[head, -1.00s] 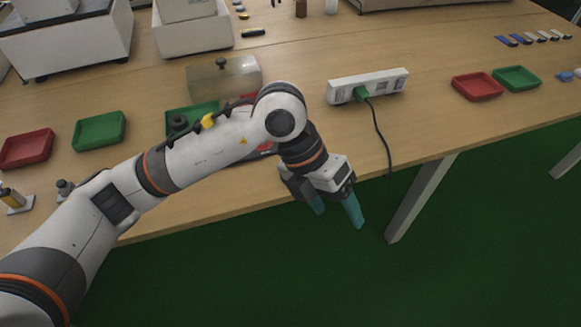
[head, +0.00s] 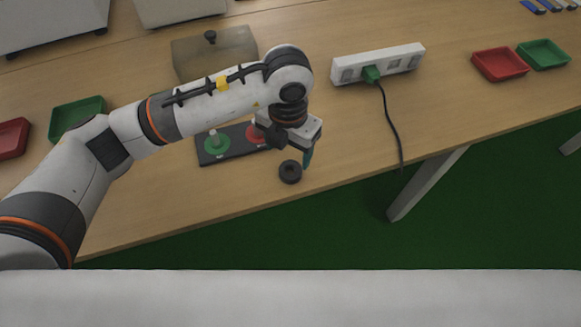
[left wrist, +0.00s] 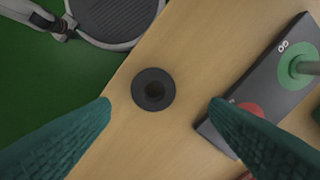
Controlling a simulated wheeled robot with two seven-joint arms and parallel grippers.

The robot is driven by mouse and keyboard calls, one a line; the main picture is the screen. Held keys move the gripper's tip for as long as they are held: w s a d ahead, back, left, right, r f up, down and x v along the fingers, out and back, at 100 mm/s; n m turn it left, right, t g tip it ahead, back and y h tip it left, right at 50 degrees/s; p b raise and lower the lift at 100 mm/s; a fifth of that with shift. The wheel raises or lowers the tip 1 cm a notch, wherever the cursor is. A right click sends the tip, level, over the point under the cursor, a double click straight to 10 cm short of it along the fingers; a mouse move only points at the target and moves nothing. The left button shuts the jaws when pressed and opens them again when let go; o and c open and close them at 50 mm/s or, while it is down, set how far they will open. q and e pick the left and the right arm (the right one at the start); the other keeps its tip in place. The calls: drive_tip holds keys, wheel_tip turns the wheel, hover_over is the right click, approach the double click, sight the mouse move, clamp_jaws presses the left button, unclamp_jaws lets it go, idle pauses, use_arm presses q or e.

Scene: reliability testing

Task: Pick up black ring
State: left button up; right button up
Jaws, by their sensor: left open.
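The black ring (head: 290,171) lies flat on the wooden table near its front edge, beside a dark board with pegs. In the left wrist view the black ring (left wrist: 153,90) sits ahead of the fingers, roughly centred in the gap between them. My left gripper (head: 292,152) is open and empty, above the table close to the ring. Its two teal fingers (left wrist: 160,112) stand apart and do not touch the ring. My right gripper is not in view.
The dark board (head: 236,143) with a green peg base (head: 217,143) and a red one (head: 256,133) lies left of the ring. A white power strip (head: 378,64) with a black cable is at right. Red (head: 499,64) and green (head: 543,54) trays stand farther right.

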sight(291, 173)
use_arm(q)
drive_tip(key=shift+f, duration=0.3)
drive_tip(key=f, duration=0.4)
drive_tip(key=shift+s+d+f+p, duration=0.15)
drive_tip(key=shift+d+p, duration=0.15)
drive_tip(key=shift+d, duration=0.05)
drive_tip(key=shift+f, duration=0.4)
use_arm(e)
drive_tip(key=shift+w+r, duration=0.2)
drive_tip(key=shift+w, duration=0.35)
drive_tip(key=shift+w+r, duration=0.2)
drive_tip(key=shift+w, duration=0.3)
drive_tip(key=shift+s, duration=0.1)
